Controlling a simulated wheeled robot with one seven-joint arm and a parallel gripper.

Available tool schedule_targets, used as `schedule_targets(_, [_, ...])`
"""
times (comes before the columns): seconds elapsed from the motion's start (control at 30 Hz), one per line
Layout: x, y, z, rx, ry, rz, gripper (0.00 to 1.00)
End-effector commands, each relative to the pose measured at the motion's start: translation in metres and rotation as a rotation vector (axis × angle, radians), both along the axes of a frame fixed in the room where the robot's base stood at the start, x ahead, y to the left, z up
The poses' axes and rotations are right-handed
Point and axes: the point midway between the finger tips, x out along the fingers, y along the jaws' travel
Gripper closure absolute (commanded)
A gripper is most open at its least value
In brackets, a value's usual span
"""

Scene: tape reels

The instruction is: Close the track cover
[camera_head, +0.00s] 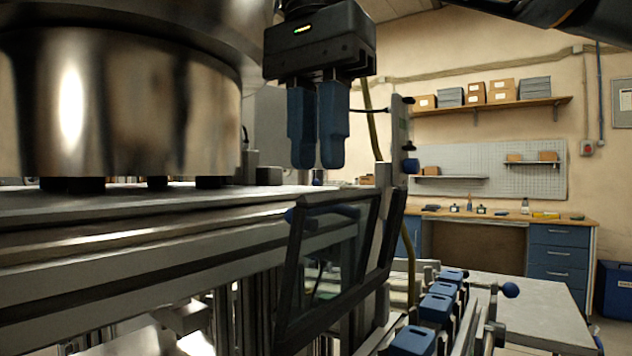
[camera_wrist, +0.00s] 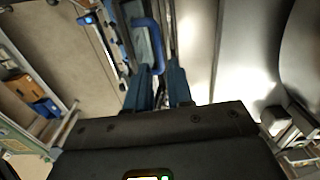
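The track cover (camera_head: 291,270) is a dark-framed clear panel at the side of the machine in the head view. It stands steeply tilted, with a blue bar handle (camera_head: 340,211) near its top edge. My gripper (camera_head: 318,165) points down above the cover, its two blue fingers apart from the handle. In the wrist view a narrow empty gap shows between the fingers (camera_wrist: 160,88), so it is partly open. The curved blue handle (camera_wrist: 157,50) shows just beyond the fingertips there. The cover's lower part and hinge are partly hidden.
A large shiny metal drum (camera_head: 120,105) stands on the machine deck (camera_head: 150,205) to the left. A post (camera_head: 397,140) with blue knobs rises right of my gripper. Several blue blocks (camera_head: 437,308) line a rail below right. A workbench (camera_head: 510,218) stands far behind.

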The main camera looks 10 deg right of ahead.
Motion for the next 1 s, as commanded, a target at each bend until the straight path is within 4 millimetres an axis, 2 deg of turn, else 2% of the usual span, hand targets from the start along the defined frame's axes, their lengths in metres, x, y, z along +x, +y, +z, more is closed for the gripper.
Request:
schedule_targets(0.1, [0.000, 0.000, -0.019, -0.001, 0.002, 0.000, 0.78])
schedule_targets(0.23, [0.000, 0.000, -0.032, 0.001, 0.001, -0.001, 0.78])
schedule_targets(0.6, [0.000, 0.000, -0.039, 0.001, 0.001, -0.001, 0.78])
schedule_targets(0.83, [0.000, 0.000, -0.039, 0.001, 0.001, -0.001, 0.99])
schedule_targets(1.0, [0.000, 0.000, -0.039, 0.001, 0.000, -0.001, 1.00])
